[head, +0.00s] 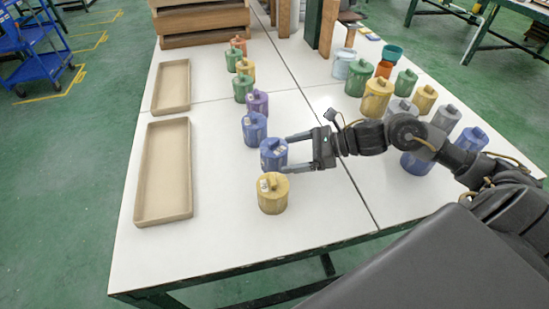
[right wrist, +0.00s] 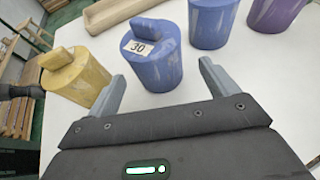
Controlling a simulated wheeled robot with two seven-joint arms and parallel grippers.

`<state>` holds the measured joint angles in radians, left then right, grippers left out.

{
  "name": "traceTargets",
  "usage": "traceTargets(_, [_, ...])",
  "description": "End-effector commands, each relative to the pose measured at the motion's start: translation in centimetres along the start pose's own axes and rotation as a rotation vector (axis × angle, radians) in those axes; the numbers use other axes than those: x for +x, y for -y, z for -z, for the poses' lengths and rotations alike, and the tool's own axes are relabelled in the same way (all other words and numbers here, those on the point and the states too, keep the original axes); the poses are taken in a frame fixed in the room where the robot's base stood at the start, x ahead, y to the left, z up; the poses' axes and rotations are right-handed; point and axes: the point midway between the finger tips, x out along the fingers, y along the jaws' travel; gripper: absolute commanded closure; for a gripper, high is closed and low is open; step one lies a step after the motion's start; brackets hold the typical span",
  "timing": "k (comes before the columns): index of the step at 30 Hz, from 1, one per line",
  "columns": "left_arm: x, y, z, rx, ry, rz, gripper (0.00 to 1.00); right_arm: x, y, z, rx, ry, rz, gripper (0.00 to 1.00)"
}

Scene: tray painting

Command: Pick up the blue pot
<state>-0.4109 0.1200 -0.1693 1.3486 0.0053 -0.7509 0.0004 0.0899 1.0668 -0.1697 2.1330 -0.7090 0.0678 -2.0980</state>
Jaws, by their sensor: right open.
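A blue pot (head: 272,156) with a lid knob and a small white label stands upright on the white table, in a row of pots. In the right wrist view this blue pot (right wrist: 152,66) shows the number 30. My right gripper (head: 287,154) comes in from the right, open, its fingertips at the pot's right edge, one toward each side of it. In the right wrist view the open right gripper (right wrist: 161,74) has the pot just ahead of and between its fingertips. It holds nothing. My left gripper is not in view.
A yellow pot (head: 272,196) stands close in front, and another blue pot (head: 254,130) and a purple pot (head: 257,103) close behind. Two empty wooden trays (head: 139,185) (head: 157,87) lie at the left. More pots crowd the right side. The front left of the table is clear.

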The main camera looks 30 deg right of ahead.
Motion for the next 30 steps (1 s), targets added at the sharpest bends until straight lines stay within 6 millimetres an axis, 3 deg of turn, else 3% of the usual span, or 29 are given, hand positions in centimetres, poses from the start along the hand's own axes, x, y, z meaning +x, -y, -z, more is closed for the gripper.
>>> traceTargets(7, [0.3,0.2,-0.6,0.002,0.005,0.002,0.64,0.9,-0.1,-0.1,0.000,0.002,-0.002,0.14])
traceTargets(16, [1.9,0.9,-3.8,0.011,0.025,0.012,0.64,4.8,-0.4,0.2,0.001,0.002,-0.001,0.14])
traceTargets(25, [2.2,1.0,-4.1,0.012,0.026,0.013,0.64,5.4,-0.4,0.4,-0.001,-0.001,-0.001,0.14])
traceTargets(30, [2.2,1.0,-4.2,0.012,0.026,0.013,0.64,5.4,-0.4,0.3,-0.001,-0.001,-0.001,0.35])
